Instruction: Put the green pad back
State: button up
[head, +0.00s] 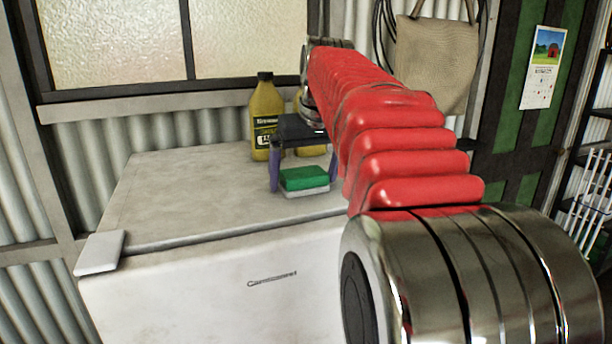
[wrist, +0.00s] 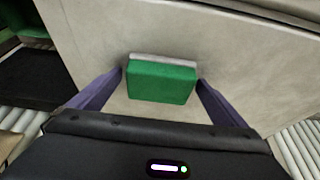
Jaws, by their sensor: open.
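The green pad (head: 304,178) has a pale layer under its green top and lies on the white top of a fridge-like cabinet (head: 170,190). It also shows in the wrist view (wrist: 161,82), between the two purple fingers. My gripper (head: 303,186) is open, with one finger on each side of the pad; in the wrist view the fingers (wrist: 162,92) show a small gap to it on both sides. I cannot tell whether either finger touches it. The far finger is partly hidden behind my arm in the head view.
A yellow-brown bottle (head: 266,115) with a dark cap stands behind the gripper. Another yellow container (head: 311,150) is mostly hidden behind it. The left part of the cabinet top is clear. A window sill and corrugated wall bound the back.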

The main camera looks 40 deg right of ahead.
jog(key=v, duration=1.2)
dwell(0.6)
